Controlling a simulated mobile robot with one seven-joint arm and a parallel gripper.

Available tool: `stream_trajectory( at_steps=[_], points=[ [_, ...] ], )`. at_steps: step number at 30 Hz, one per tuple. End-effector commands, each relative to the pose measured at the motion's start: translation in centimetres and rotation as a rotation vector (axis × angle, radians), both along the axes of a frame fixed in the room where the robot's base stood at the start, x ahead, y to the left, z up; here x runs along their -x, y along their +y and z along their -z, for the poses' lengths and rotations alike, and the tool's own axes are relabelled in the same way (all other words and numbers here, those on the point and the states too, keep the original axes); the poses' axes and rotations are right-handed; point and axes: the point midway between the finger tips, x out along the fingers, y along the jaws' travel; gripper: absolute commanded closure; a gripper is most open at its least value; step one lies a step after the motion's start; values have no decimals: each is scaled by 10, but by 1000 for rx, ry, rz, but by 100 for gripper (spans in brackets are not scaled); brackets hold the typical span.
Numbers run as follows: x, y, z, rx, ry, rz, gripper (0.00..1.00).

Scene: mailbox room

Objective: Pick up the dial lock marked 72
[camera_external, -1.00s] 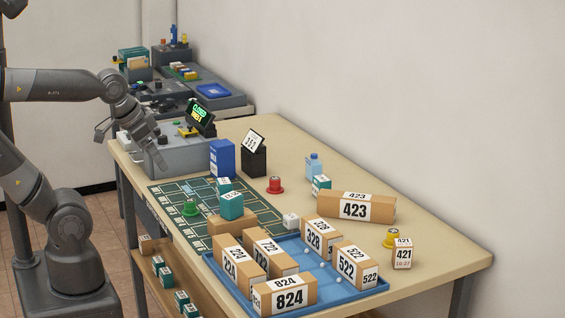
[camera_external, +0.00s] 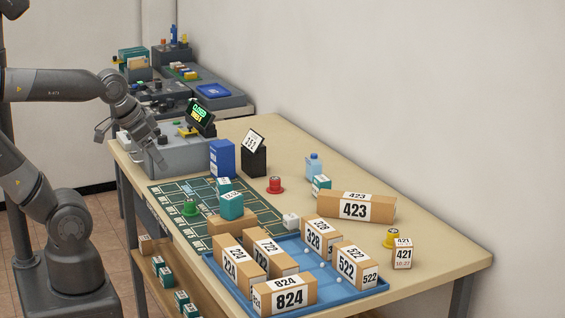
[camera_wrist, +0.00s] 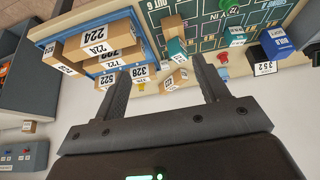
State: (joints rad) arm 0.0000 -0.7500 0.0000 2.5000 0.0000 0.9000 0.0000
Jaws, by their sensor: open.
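Several dial locks with knobs stand on the table: a red one (camera_external: 274,186) near the middle, a green one (camera_external: 190,208) on the dark printed mat, and a yellow one (camera_external: 391,239) at the right beside a small box. Their markings are too small to read, so I cannot tell which is 72. The red one (camera_wrist: 222,56) and the green one (camera_wrist: 228,5) also show in the wrist view. My gripper (camera_external: 131,148) is open and empty at the table's left end, by the grey machine, apart from all the locks. Its fingers (camera_wrist: 163,80) show spread in the wrist view.
A blue tray (camera_external: 225,283) holds several numbered cartons at the front. A long 423 carton (camera_external: 355,208), a bottle (camera_external: 314,166), a blue box (camera_external: 222,158) and a black holder (camera_external: 254,162) stand around the locks. The table's back right is clear.

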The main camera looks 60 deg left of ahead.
Motion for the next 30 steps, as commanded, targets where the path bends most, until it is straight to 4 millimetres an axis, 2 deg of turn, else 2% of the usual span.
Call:
stream_trajectory(
  at_steps=[4, 11, 16, 23, 30],
  points=[
    [0, 0, 0, 0, 0, 0, 44],
    [-1, 0, 0, -2, 2, 1, 44],
    [-15, 10, 3, -28, 40, 36, 44],
    [-59, 47, 19, -91, 150, 167, 44],
    [-99, 101, 51, -121, 255, 324, 44]
  ],
)
